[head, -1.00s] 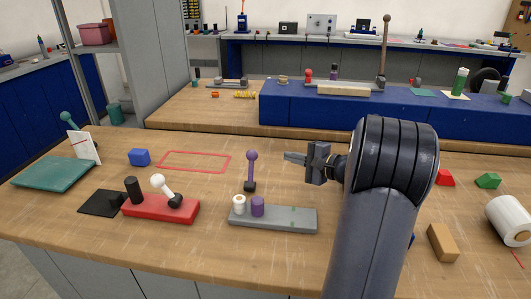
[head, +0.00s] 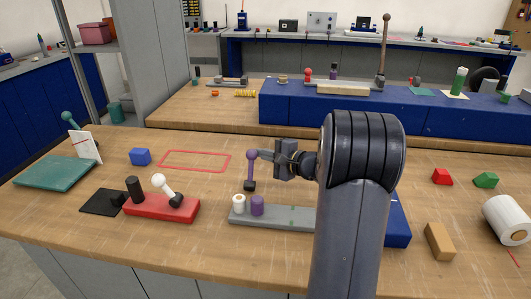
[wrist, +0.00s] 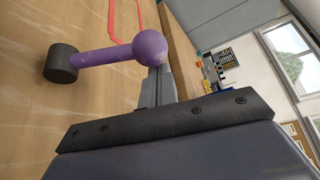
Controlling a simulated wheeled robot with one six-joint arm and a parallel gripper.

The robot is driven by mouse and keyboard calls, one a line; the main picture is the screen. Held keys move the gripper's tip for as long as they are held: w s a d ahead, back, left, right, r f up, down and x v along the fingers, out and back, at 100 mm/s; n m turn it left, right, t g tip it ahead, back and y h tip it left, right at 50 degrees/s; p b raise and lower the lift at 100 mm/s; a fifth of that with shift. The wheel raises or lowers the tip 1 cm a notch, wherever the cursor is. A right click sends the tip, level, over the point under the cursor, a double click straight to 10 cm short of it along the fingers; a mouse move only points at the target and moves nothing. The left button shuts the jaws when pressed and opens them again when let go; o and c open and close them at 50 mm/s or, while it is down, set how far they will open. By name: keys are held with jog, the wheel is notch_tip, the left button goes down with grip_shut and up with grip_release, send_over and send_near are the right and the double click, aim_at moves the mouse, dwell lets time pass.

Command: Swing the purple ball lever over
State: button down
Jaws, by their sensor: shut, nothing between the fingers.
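The purple ball lever (head: 250,170) stands nearly upright on a black pivot, just behind a grey block on the wooden bench. In the wrist view the lever (wrist: 112,52) shows its purple ball, its stem and the black pivot. My gripper (head: 264,154) is shut and empty, at ball height on the right side of the ball. In the wrist view my fingers (wrist: 155,88) reach up to the ball, which covers part of their tips. I cannot tell whether they touch it.
The grey block (head: 275,217) carries a white peg and a purple peg. A red block (head: 150,210) with a white-ball lever stands to the left. A blue object (head: 398,222) shows right of my arm.

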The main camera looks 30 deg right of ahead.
jog(key=shift+f+b, duration=0.1)
jog(key=shift+b, duration=0.65)
jog(key=shift+s+a+b, duration=0.1)
jog(key=shift+s+b, duration=0.05)
jog(key=shift+b, duration=0.25)
